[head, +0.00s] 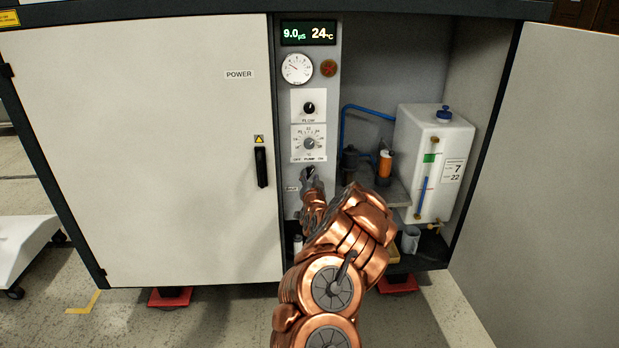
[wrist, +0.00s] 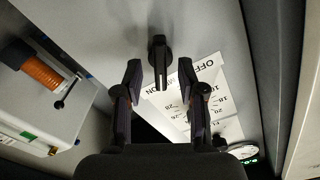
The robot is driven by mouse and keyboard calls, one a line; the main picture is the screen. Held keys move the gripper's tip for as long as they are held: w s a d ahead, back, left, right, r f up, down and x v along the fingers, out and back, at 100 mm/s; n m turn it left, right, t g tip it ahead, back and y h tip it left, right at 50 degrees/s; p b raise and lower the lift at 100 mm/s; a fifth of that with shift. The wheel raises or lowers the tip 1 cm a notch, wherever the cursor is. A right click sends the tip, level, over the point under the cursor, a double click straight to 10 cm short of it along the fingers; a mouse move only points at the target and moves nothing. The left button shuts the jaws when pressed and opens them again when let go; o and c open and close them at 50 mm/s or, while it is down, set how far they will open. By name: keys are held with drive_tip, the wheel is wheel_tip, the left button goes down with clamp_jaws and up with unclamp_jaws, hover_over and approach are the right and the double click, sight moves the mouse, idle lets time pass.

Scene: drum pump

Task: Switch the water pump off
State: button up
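The pump switch (wrist: 158,60) is a black lever knob on the grey control panel. In the wrist view it stands just beyond and between my fingertips. A white label beside it (wrist: 206,66) reads OFF at the right and ON at the left, upside down. My gripper (wrist: 160,80) is open, one finger on each side of the lever, with gaps visible.
Above are a dial (head: 309,143), the flow knob (head: 308,108), a gauge (head: 297,68), an orange-red lamp (head: 328,68) and a lit display (head: 308,33). A white tank (head: 425,150) and orange-topped part (head: 385,163) stand right. A closed door (head: 140,150) is left, an open one (head: 550,160) right.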

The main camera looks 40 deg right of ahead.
drive_tip(key=shift+w+d, duration=0.45)
drive_tip(key=shift+w, duration=0.15)
drive_tip(key=shift+c, duration=0.4)
clamp_jaws()
